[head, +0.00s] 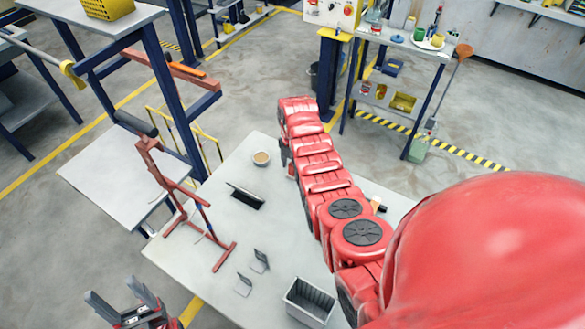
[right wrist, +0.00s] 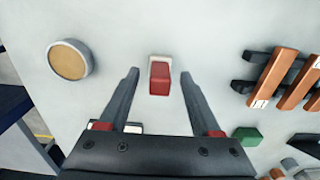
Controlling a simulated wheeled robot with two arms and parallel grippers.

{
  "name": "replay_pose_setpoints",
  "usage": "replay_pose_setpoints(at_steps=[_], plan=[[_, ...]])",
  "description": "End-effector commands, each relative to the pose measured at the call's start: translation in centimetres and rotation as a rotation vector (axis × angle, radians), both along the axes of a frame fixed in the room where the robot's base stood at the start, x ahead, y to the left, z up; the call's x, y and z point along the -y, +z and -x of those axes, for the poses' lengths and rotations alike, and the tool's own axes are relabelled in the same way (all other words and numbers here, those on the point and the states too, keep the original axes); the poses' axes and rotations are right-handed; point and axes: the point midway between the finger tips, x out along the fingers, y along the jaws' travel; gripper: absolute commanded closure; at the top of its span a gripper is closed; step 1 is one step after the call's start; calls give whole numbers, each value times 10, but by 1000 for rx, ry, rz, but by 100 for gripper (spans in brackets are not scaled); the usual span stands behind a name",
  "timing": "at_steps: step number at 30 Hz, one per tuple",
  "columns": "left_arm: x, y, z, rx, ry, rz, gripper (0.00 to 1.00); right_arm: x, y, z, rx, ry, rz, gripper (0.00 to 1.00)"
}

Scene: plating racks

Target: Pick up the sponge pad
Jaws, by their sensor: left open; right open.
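A small red block with a white end (right wrist: 160,79), which looks like the sponge pad, lies on the pale table in the right wrist view. My right gripper (right wrist: 160,74) is open, with one dark finger on each side of the block and a gap to each. I cannot tell how high the fingers are above the table. My left gripper (head: 116,290) is open and empty at the lower left of the head view, beside the table's near left edge.
On the table (head: 215,190) are a round tan-topped cup (head: 261,158), a red rack frame (head: 205,225), a dark flat piece (head: 247,195), small stands (head: 260,260) and a grey bin (head: 310,300). A green block (right wrist: 247,136) and orange-brown bars (right wrist: 275,77) lie right of the right gripper.

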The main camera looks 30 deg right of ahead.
Motion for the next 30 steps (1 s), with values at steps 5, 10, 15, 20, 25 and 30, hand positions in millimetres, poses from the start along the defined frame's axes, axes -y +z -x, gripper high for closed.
replay_pose_setpoints(at_steps=[5, 10, 15, 20, 25, 30], plan=[[0, 0, 0, 0, 0, 0, 36, 0, -2, 0, 1, 0, 1, 35], [0, 0, 0, 0, 0, 0, 36, 0, -2, 0, 1, 0, 0, 48], [0, 0, 0, 0, 0, 0, 36, 0, -2, 0, 1, 0, 0, 78], [0, 0, 0, 0, 0, 0, 36, 0, -2, 0, 1, 0, 0, 100], [0, 0, 0, 0, 0, 0, 36, 0, -2, 0, 1, 0, 0, 100], [0, 0, 0, 0, 0, 0, 36, 0, -2, 0, 1, 0, 0, 100]])
